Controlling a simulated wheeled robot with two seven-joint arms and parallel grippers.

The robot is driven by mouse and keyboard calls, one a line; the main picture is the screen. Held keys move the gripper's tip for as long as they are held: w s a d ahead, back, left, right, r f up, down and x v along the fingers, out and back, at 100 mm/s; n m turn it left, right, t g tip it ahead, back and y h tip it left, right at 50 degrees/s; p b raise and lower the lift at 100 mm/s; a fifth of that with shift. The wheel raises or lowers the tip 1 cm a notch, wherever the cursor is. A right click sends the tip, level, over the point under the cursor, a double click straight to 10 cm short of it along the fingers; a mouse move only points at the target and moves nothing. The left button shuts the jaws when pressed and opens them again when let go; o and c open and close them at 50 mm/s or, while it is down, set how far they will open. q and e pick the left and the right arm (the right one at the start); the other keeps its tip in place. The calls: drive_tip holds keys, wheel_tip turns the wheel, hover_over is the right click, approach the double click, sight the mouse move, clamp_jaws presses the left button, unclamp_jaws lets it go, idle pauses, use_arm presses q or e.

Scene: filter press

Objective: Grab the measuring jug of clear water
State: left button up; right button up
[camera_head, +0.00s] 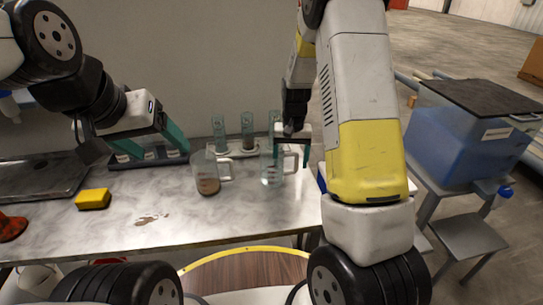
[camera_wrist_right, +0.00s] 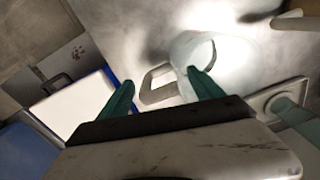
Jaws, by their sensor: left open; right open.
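A clear measuring jug of clear water (camera_head: 270,170) stands upright on the metal table, its handle to the right. In the right wrist view the jug (camera_wrist_right: 222,60) shows from above, with its pale handle (camera_wrist_right: 158,84) between my green fingertips. My right gripper (camera_head: 292,148) is open at the jug's handle side; in the head view the arm partly hides it. Whether a finger touches the handle I cannot tell. A second jug (camera_head: 207,172) with brownish liquid stands just left of the clear one. My left gripper (camera_head: 150,143) is open and empty above the rack at the back left.
Clear cylinders (camera_head: 219,135) stand in a holder behind the jugs. A yellow sponge (camera_head: 93,199), a brown spill (camera_head: 152,219) and a dark tray (camera_head: 40,181) are on the left of the table (camera_head: 200,225). A blue-filled tank (camera_head: 455,135) stands at the right.

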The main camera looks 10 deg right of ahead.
drive_tip(key=shift+f, duration=1.35)
drive_tip(key=shift+a, duration=0.1)
clamp_jaws()
drive_tip(key=shift+w+r, duration=0.1)
drive_tip(key=shift+r, duration=0.15)
drive_tip(key=shift+r, duration=1.5)
drive_tip(key=shift+s+a+r, duration=0.15)
drive_tip(key=shift+s+a, duration=0.05)
drive_tip(key=shift+s, duration=0.05)
drive_tip(key=s+a+r, duration=0.1)
drive_tip(key=s+a, duration=0.9)
drive_tip(key=s, duration=0.1)
drive_tip(key=shift+s+r, duration=0.15)
drive_tip(key=shift+s, duration=0.05)
drive_tip(key=shift+a, duration=0.15)
idle(1.0)
